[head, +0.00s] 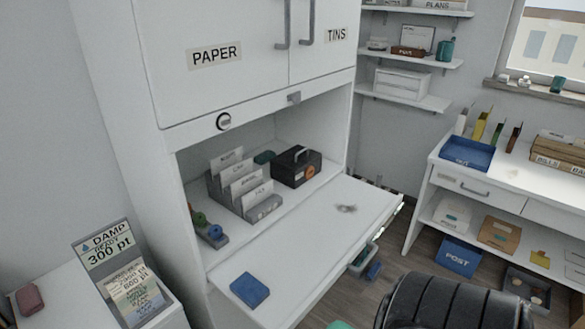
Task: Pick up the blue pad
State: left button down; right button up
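The blue pad (250,290) is a small, dark blue rectangular block. It lies flat on the left front part of the white fold-down desk surface (325,235), near its front edge. Nothing touches it or covers it. Neither my left nor my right gripper shows in the head view.
A grey file rack (262,205) with labelled cards, a dark box with a handle (297,167) and a grey holder (214,236) stand further back. A black chair (455,300) stands at front right. The desk's middle is clear.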

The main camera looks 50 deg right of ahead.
aim_at(250, 290)
jog(key=z, duration=1.25)
